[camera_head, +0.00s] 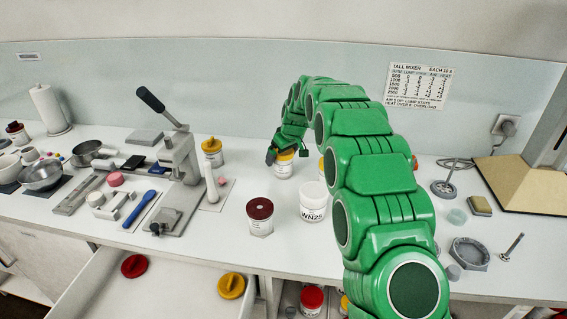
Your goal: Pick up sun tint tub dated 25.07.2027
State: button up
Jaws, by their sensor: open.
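My gripper (287,154) is at the far end of my green arm, low over a white tub with a yellow lid (283,168) near the back of the counter. The jaws are open and look to be at or around the lid; I cannot tell whether they touch it. A sliver of a yellow-topped thing (322,168) shows beside my arm, mostly hidden. No date is readable on any tub, so I cannot tell which is dated 25.07.2027.
A lever press (178,165) stands left. An open drawer (185,285) holds a red lid (134,266) and a yellow lid (231,286). My arm hides some counter.

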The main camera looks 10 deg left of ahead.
jog(key=c, duration=1.1)
jog(key=shift+r, duration=0.1)
jog(key=shift+r, duration=1.35)
jog(key=shift+s+r, duration=0.2)
jog(key=shift+r, duration=0.15)
jog(key=s+d+r, duration=0.5)
jog(key=s+r, duration=0.4)
jog(key=s, duration=0.3)
jog(key=shift+s+r, duration=0.2)
jog(key=shift+s, duration=0.2)
